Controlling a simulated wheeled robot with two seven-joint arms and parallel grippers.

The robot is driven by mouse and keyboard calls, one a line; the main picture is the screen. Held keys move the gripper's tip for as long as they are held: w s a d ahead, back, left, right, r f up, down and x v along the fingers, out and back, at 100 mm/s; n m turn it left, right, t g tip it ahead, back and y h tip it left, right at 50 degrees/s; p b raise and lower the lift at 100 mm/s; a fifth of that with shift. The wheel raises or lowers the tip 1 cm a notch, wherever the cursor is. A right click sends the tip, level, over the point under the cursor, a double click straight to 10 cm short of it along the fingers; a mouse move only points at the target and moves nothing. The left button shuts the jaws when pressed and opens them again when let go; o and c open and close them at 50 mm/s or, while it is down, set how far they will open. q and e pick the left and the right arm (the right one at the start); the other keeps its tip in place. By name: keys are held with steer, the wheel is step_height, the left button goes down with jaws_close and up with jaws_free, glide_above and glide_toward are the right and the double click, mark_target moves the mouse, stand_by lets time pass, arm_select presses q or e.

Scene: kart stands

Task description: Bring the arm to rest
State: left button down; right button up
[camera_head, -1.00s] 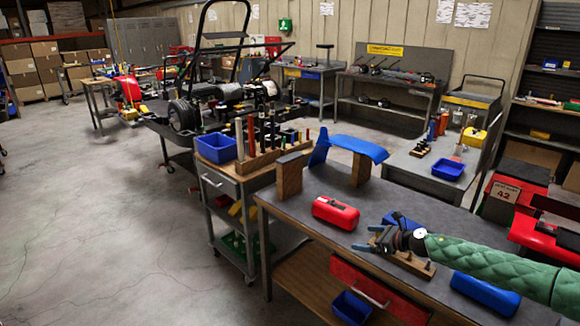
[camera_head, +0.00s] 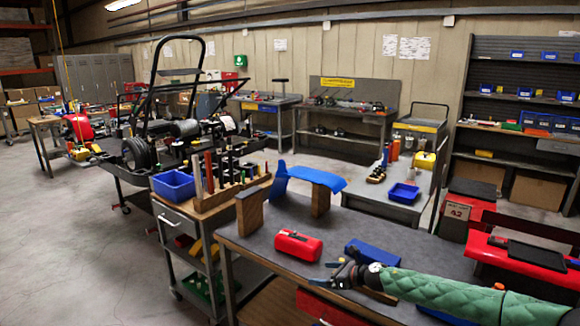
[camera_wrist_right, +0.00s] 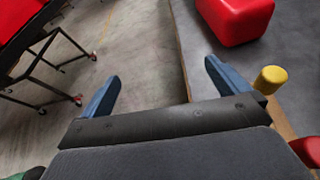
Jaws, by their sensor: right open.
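My right arm in its green quilted sleeve (camera_head: 450,295) reaches in from the right over the grey workbench (camera_head: 345,226). My right gripper (camera_head: 333,276) is over the bench's front part, just in front of the red case (camera_head: 298,246). In the right wrist view the gripper (camera_wrist_right: 162,72) has its two blue fingers spread wide with nothing between them. Bare floor and the bench edge show beyond the fingers. The red case (camera_wrist_right: 236,20) lies past the right finger. A wooden block is partly hidden under the gripper. My left gripper is not in view.
A blue case (camera_head: 372,252) lies close behind my right gripper. A tool cart (camera_head: 180,219) with a blue bin (camera_head: 173,184) stands left. Open floor (camera_head: 75,250) lies farther left.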

steer(key=s+a+f+m+t+h, duration=0.25)
steer(key=s+a+f+m, duration=0.25)
steer(key=f+m, duration=0.4)
steer(key=s+a+f+m+t+h, duration=0.1)
steer(key=s+a+f+m+t, duration=0.2)
steer(key=s+a+f+m, duration=0.5)
steer(key=s+d+f+m+g+h, duration=0.25)
steer(key=s+d+f+m, duration=0.25)
steer(key=s+f+m, duration=0.25)
steer(key=s+d+f+m+g+h, duration=0.1)
steer(key=s+d+f+m+h, duration=0.25)
steer(key=s+f+m, duration=0.45)
steer(key=s+d+f+m+g, duration=0.2)
steer(key=s+d+f+m, duration=0.1)
steer(key=s, duration=0.8)
steer(key=s+d+f+m+g+h, duration=0.1)
steer(key=s+d+f+m+g, duration=0.2)
steer(key=s+f, duration=0.5)
steer(key=s+d+f+m+g, duration=0.3)
steer(key=s+d+f+m, duration=0.1)
steer(key=s, duration=1)
steer(key=shift+s+d+f+m+h, duration=0.25)
steer(key=shift+s+f+m+h, duration=0.1)
steer(key=shift+f+m, duration=0.5)
